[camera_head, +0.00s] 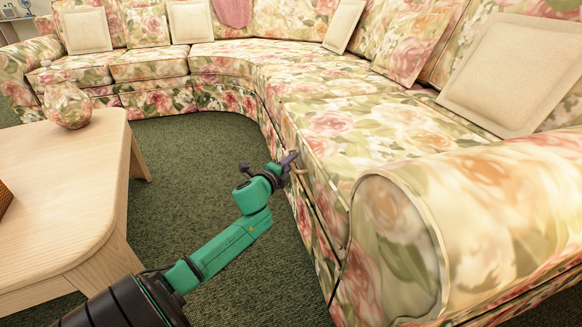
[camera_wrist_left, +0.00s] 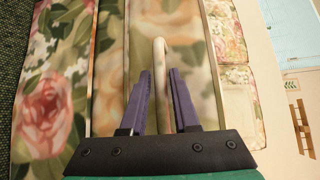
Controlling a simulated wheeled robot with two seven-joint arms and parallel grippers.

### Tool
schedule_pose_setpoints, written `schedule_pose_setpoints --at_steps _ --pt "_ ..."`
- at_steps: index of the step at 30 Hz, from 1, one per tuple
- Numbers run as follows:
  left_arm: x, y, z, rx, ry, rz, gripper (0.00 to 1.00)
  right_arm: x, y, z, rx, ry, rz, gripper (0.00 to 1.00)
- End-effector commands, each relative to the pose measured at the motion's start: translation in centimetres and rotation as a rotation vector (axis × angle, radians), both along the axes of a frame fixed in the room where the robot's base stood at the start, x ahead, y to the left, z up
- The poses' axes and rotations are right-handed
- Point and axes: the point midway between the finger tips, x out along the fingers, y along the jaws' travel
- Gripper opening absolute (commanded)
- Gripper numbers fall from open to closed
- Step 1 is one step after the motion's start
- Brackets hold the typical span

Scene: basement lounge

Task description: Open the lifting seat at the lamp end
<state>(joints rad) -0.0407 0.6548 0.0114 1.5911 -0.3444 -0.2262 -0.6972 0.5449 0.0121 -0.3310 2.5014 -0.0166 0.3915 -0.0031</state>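The floral sofa seat (camera_head: 335,110) runs along the right side in the head view, with its cushion lying flat. No lamp shows in view. My left gripper (camera_head: 290,160) is at the seat's front face, just left of the rounded armrest. A pale, hooked handle (camera_wrist_left: 160,60) lies between the purple fingers of my left gripper (camera_wrist_left: 159,78) in the left wrist view. The fingers stand apart on either side of it, with little gap; whether they press on it I cannot tell. My right gripper is not in view.
A pale wooden table (camera_head: 60,190) stands at the left with a floral vase (camera_head: 67,105) on it. The rounded armrest (camera_head: 395,240) rises close to the right of my left arm. Green carpet (camera_head: 190,160) lies open between table and sofa. Cream cushions (camera_head: 510,75) lean on the backrest.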

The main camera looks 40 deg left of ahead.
Motion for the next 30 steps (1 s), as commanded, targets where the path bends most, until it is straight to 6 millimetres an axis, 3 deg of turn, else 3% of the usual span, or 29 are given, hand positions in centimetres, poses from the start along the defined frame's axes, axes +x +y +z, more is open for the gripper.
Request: schedule_pose_setpoints --at_steps 5,8,30 --pt "0.01 0.02 0.04 0.000 0.001 0.000 0.29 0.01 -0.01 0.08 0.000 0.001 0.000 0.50" --pt "0.00 0.01 0.04 -0.001 0.000 0.000 0.00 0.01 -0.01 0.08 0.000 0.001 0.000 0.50" --pt "-0.03 -0.04 -0.05 -0.001 0.001 -0.001 0.00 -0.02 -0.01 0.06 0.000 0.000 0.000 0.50"
